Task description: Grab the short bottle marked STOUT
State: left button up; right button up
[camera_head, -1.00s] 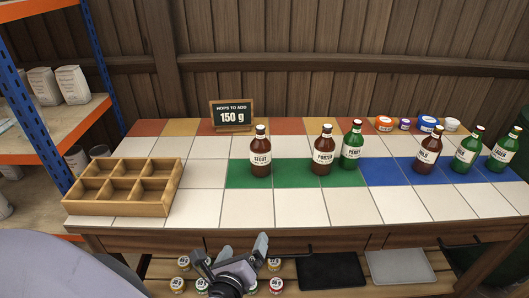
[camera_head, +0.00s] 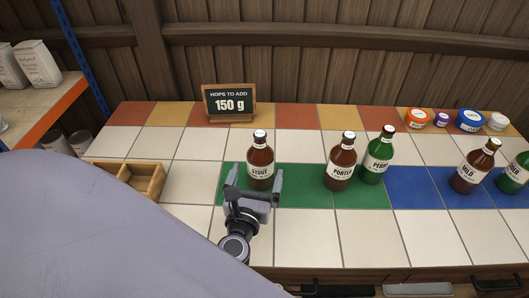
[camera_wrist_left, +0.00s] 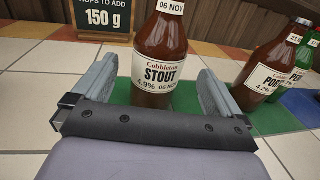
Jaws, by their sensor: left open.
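The short brown STOUT bottle (camera_head: 260,163) stands upright on the green tiles, with a cream label and a pale cap. My left gripper (camera_head: 253,180) is open just in front of it, with a finger toward each side of the bottle. In the left wrist view the STOUT bottle (camera_wrist_left: 160,65) stands just past and between the open fingers of the left gripper (camera_wrist_left: 160,85); its cap is cut off. I cannot tell whether a finger touches it. My right gripper is not in view.
Right of it stand the brown PORTER bottle (camera_head: 341,163) and a green bottle (camera_head: 377,156), then the MILD bottle (camera_head: 474,167). A sign reading 150 g (camera_head: 229,104) stands behind. A wooden divided box (camera_head: 147,176) is at left, partly hidden by my arm.

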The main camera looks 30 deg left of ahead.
aim_at(262, 153)
pick_arm(q)
jog(key=shift+w+a+r, duration=0.15)
jog(key=shift+w+a, duration=0.1)
jog(key=shift+w, duration=0.35)
jog(key=shift+w+a, duration=0.3)
jog(key=shift+w, duration=0.35)
jog(key=shift+p+x, duration=0.4)
jog(key=shift+x, duration=1.9)
jog(key=c, duration=1.5)
